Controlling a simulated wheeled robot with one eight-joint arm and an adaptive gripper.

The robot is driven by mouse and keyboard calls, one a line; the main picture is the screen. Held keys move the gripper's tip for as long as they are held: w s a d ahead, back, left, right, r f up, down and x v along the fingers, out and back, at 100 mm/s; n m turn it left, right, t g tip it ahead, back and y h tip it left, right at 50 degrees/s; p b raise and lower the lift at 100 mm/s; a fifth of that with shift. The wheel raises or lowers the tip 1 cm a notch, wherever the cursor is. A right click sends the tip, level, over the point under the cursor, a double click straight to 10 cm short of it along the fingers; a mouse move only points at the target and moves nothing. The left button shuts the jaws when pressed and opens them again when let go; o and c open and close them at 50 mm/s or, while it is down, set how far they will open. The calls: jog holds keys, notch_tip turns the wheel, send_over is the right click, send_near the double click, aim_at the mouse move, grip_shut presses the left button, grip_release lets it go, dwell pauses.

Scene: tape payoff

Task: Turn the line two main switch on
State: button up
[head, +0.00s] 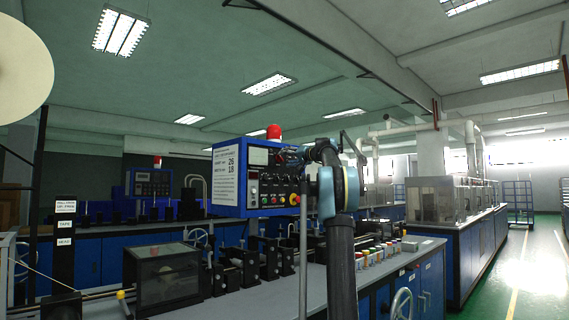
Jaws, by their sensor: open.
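A blue control panel (229,178) stands on a post above the near bench, with a red beacon (273,132) on top. Its face carries a small screen, a white notice, a row of coloured buttons (272,199) and a red knob on yellow (294,199) at the lower right. Which control is the line two main switch, and its position, I cannot tell. My gripper (289,158) is open, small and dark in front of the panel's upper right part. It hides some of the panel face; contact cannot be told.
A similar panel (152,183) stands on the far line at left. The green aisle (515,265) at right is clear.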

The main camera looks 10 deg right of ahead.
aim_at(280, 158)
jog(key=shift+x, duration=1.55)
jog(key=c, duration=1.1)
